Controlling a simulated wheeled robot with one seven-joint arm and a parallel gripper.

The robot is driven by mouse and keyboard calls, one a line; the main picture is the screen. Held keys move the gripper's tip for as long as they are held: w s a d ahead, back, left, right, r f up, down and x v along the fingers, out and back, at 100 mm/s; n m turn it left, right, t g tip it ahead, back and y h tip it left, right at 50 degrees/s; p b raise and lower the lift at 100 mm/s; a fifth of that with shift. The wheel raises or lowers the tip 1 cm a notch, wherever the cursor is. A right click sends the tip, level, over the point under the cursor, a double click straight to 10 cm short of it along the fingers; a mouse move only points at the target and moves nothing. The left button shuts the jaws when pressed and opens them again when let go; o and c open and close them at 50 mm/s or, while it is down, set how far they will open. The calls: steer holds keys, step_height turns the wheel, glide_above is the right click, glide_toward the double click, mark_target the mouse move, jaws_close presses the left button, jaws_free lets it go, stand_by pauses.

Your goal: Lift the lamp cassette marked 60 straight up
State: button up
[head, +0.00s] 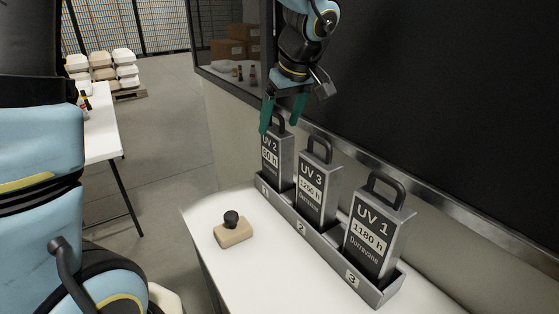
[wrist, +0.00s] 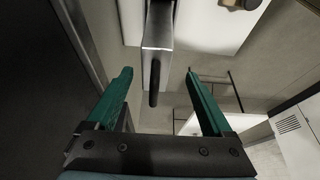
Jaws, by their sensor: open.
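The lamp cassette marked UV 2 and 60 h (head: 277,160) stands upright in slot 1 of the grey rack (head: 325,243), its label partly covered by a finger. My gripper (head: 279,126) is open, with its green fingers pointing down around the top of this cassette. In the wrist view the cassette's dark handle (wrist: 155,80) lies between the two open fingers of my gripper (wrist: 159,72), with a gap on both sides. Nothing is held.
The UV 3 cassette, 1260 h (head: 317,190), stands in slot 2 and the UV 1 cassette, 1180 h (head: 376,237), in slot 3. A tan block with a black knob (head: 233,233) lies on the white table (head: 215,278). A dark panel (head: 450,110) rises close behind the rack.

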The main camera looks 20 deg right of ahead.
mark_target(279, 131)
steer(key=shift+d+p+x, duration=0.15)
steer(key=shift+p+x, duration=0.45)
steer(key=shift+x, duration=1)
steer(key=shift+d+p+x, duration=0.15)
steer(key=shift+p+x, duration=0.4)
steer(key=shift+x, duration=1.05)
jaws_close()
